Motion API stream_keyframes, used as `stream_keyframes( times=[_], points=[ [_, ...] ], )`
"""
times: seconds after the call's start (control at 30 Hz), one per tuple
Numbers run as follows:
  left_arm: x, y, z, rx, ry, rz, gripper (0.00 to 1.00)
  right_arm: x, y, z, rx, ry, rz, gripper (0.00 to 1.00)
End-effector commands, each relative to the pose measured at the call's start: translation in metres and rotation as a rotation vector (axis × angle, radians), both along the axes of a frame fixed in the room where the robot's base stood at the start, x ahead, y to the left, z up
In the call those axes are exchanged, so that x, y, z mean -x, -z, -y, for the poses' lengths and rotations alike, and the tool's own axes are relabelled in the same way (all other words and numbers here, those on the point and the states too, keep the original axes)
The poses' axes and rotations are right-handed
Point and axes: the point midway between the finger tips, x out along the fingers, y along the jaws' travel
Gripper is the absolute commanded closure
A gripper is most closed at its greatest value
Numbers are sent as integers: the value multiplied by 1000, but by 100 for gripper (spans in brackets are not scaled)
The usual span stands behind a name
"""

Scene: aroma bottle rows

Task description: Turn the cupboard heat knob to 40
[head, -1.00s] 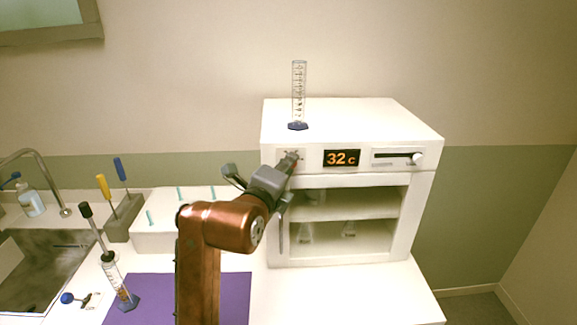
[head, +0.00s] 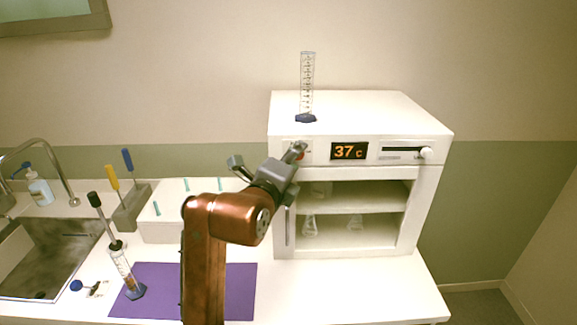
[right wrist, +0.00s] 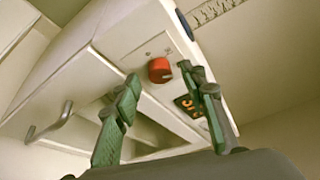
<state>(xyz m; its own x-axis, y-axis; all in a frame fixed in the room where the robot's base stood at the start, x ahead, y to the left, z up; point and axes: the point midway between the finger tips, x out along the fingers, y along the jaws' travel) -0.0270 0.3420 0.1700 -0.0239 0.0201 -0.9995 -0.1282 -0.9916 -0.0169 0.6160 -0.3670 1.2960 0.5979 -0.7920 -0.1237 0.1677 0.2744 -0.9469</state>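The white cupboard (head: 434,190) stands on the counter, its front panel above an open shelf space. Its display (head: 349,151) reads 37 c; in the right wrist view the display (right wrist: 186,106) is partly hidden behind a finger. The red heat knob (right wrist: 160,70) is on the panel, left of the display in the head view, where my gripper mostly hides it. My right gripper (right wrist: 160,78) has its fingers apart on either side of the knob, with visible gaps; contact is unclear. In the head view my right gripper (head: 294,156) is at the panel. My left gripper is out of view.
A graduated cylinder (head: 307,90) stands on the cupboard top. A slider (head: 426,153) is right of the display. Glass flasks (head: 310,226) are inside. A purple mat (head: 215,290), another cylinder (head: 122,268), a screwdriver holder (head: 130,208) and a sink (head: 45,255) are at the left.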

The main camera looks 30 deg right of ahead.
Motion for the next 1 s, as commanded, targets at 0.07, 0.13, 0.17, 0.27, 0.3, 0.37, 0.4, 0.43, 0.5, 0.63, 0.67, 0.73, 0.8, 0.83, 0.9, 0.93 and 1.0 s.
stream_keyframes(
  times=[0.07,0.13,0.17,0.27,0.3,0.37,0.4,0.43,0.5,0.63,0.67,0.73,0.8,0.83,0.9,0.93,1.0],
  points=[
    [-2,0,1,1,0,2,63,6,-1,-9,0,-2,0,61],
    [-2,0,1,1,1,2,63,13,-2,-18,0,-3,0,61],
    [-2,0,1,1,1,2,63,16,-4,-22,2,-2,0,61],
    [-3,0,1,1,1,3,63,30,-6,-39,2,0,1,61],
    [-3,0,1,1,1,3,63,34,-7,-46,2,0,1,61],
    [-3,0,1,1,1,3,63,42,-8,-56,2,-2,0,61],
    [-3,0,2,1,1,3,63,46,-10,-62,2,-1,0,61],
    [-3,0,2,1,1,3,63,50,-11,-67,2,0,1,61],
    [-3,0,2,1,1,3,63,56,-12,-76,1,-2,1,61],
    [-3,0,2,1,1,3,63,65,-13,-87,0,0,0,61],
    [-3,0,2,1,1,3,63,66,-13,-88,0,0,0,61],
    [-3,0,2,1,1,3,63,68,-14,-91,0,0,0,61],
    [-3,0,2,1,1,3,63,69,-14,-92,-1,0,-1,61],
    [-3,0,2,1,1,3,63,69,-14,-92,-1,0,-1,61],
    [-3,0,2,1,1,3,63,69,-14,-92,-1,0,-1,61],
    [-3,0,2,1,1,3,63,69,-14,-92,-1,0,-1,61],
    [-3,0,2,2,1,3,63,69,-14,-92,-1,0,-1,61]
  ],
)
